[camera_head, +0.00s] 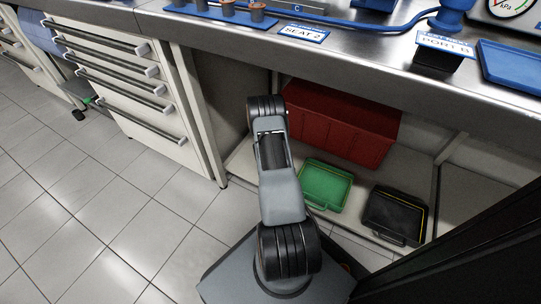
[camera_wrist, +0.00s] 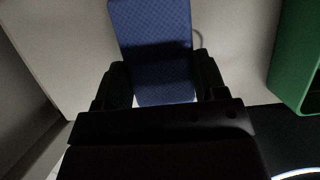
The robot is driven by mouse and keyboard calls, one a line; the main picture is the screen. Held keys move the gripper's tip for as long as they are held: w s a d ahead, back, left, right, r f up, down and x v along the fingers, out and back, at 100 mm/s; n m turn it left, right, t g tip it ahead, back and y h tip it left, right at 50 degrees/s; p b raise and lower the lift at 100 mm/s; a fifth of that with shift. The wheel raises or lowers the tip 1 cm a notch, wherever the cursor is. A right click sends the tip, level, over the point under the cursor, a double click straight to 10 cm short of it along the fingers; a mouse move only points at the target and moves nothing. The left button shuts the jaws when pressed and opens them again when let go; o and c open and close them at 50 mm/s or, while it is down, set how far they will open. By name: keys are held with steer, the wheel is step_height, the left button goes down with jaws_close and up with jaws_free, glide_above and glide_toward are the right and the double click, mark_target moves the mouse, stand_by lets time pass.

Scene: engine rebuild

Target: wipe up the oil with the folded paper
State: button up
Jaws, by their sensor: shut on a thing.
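The folded paper (camera_wrist: 150,25), blue with a fine pattern, is in the wrist view between the dark fingers of my gripper (camera_wrist: 163,80). My gripper is shut on it, and the paper reaches beyond the fingers towards the top of the picture. A pale surface lies behind it; I cannot tell whether the paper touches it. In the head view my arm is low before the bench's open underside, and the gripper and paper are hidden. No oil can be made out in either view.
Under the bench, a red bin (camera_head: 340,125), a green tray (camera_head: 325,184) and a black case (camera_head: 394,215) sit on a pale shelf. A green wall (camera_wrist: 298,60) is close at right in the wrist view.

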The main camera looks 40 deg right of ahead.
steer(key=shift+r+p, duration=1.5)
steer(key=shift+r, duration=0.85)
steer(key=shift+f, duration=0.1)
step_height(320, 180, down, 8)
steer(key=b, duration=0.6)
steer(key=shift+f, duration=0.15)
steer(key=shift+s+d+r, duration=0.1)
steer(key=shift+s+r, duration=0.1)
steer(key=shift+r, duration=0.1)
steer(key=shift+s+r, duration=0.1)
steer(key=shift+s, duration=0.15)
steer(key=shift+w+r+p, duration=0.1)
steer(key=shift+p, duration=0.2)
